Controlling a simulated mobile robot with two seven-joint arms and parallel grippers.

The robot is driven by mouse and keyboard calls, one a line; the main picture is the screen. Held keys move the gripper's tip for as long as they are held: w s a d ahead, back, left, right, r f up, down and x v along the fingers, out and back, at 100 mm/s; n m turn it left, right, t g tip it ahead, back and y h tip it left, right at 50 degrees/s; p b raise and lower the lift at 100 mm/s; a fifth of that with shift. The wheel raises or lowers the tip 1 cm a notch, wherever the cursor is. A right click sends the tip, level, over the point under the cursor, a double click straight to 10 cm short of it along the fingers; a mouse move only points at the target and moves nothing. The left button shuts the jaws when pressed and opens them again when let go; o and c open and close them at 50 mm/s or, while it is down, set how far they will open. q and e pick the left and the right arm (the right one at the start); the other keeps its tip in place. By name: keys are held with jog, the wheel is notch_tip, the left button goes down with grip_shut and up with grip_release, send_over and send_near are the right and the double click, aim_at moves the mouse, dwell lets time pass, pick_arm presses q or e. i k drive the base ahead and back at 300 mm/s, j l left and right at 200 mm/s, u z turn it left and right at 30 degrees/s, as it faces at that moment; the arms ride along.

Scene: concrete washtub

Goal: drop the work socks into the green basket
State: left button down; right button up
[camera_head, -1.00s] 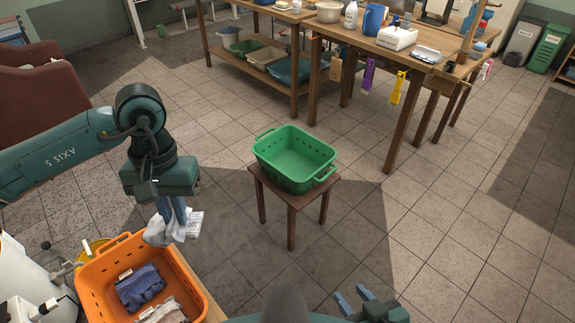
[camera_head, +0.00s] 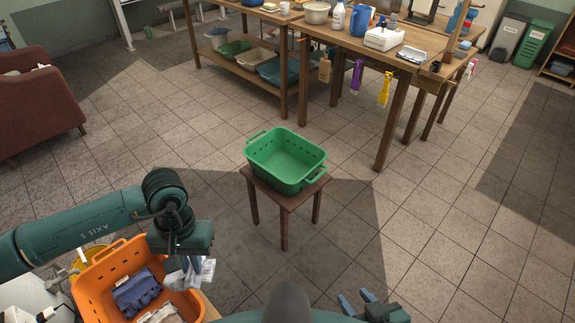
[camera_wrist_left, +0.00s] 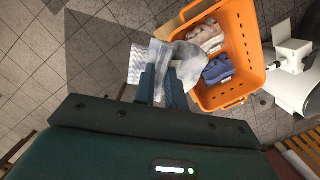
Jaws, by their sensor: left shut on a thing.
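My left gripper (camera_head: 187,264) is shut on a limp grey-and-white cloth bundle, which looks like the work socks (camera_head: 177,281). In the left wrist view the fingers (camera_wrist_left: 161,86) pinch the socks (camera_wrist_left: 187,68), with a grey part on one side and a pale patterned part on the other. They hang at the right edge of the orange basket (camera_head: 91,288); contact with its rim is unclear. The green basket (camera_head: 287,180) stands empty on a small wooden stool (camera_head: 284,205), right of and beyond the left gripper. My right gripper (camera_head: 359,303) is open and empty at the bottom edge.
The orange basket holds a blue folded bundle (camera_head: 137,292) and a beige one (camera_head: 164,316). A white machine (camera_wrist_left: 295,65) stands beside it. A wooden workbench (camera_head: 400,55) with bottles and tools is at the back. A red armchair (camera_head: 38,105) is at left. Tiled floor around the stool is clear.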

aim_at(280, 172)
jog(key=i+l, duration=0.1)
jog(key=l, duration=0.25)
jog(key=i+l, duration=0.1)
jog(key=l, duration=0.3)
jog(key=i+l, duration=0.1)
jog(key=l, duration=0.25)
jog(key=i+l+u, duration=0.1)
jog(key=l, duration=0.3)
jog(key=i+l, duration=0.25)
jog(key=i, duration=0.25)
jog(key=i+l+u, duration=0.1)
jog(key=i, duration=0.4)
jog(key=i+j, duration=0.4)
jog(key=i, duration=0.2)
jog(key=u, duration=0.05)
